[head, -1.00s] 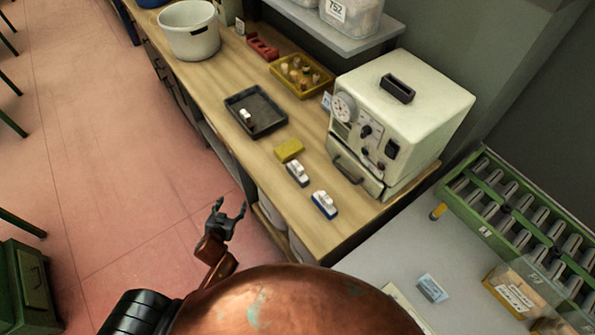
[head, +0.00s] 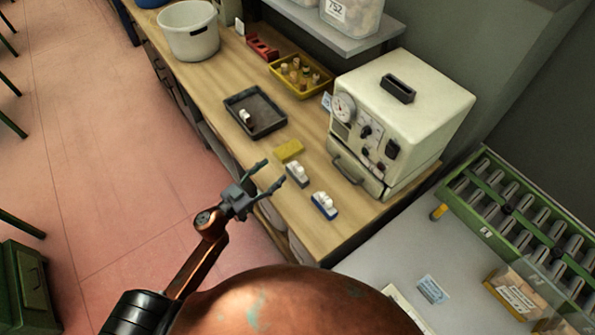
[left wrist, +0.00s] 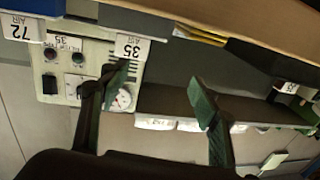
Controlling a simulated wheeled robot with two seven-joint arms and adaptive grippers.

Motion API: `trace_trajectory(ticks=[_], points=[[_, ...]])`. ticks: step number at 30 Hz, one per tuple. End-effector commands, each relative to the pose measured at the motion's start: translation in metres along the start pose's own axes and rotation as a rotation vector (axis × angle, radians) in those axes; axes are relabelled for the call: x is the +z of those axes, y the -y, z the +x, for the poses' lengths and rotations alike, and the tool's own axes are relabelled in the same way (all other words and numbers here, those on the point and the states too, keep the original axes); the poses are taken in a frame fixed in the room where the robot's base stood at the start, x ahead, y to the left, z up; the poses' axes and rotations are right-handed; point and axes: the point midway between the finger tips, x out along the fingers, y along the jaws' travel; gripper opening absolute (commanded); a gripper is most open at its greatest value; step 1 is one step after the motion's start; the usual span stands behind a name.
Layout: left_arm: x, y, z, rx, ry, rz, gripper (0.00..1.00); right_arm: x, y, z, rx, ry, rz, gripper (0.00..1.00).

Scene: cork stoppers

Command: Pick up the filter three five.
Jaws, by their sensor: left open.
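The filter three five is the grey-based block with a white top (head: 297,175) on the wooden counter. In the left wrist view its white label reads 35 (left wrist: 130,47), just above the tip of the left-hand finger. A similar blue-based block (head: 324,205) stands nearer the counter's end; its label reads 72 in the left wrist view (left wrist: 20,28). My left gripper (head: 274,171) is open and empty, at the counter's front edge, with its fingers pointing toward the grey-based block. It also shows in the left wrist view (left wrist: 158,82). My right gripper is not in view.
A yellow block (head: 289,151) lies beside the grey-based block. Behind stands a cream machine (head: 425,95) with a dial. A dark tray (head: 235,102) holding a small item, a yellow bin (head: 274,68) and a white bucket (head: 190,45) stand farther along the counter.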

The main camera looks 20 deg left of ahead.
Motion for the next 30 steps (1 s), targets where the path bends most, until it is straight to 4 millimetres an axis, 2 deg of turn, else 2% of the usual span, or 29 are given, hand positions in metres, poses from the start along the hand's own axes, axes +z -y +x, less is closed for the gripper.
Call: trace_trajectory(ticks=[3,6,16,24,30], points=[[0.008,-0.021,0.004,0.113,0.013,-0.01,0.56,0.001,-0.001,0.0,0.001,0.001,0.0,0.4],[0.011,-0.03,0.008,0.158,0.02,-0.017,0.56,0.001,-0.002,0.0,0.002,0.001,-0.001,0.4],[0.012,-0.038,0.041,0.166,0.019,-0.019,0.56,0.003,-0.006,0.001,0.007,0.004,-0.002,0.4],[0.015,-0.046,0.076,0.165,0.021,-0.02,0.56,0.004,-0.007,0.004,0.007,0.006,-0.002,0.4],[0.014,-0.047,0.081,0.165,0.022,-0.02,0.56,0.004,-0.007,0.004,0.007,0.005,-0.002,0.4]])
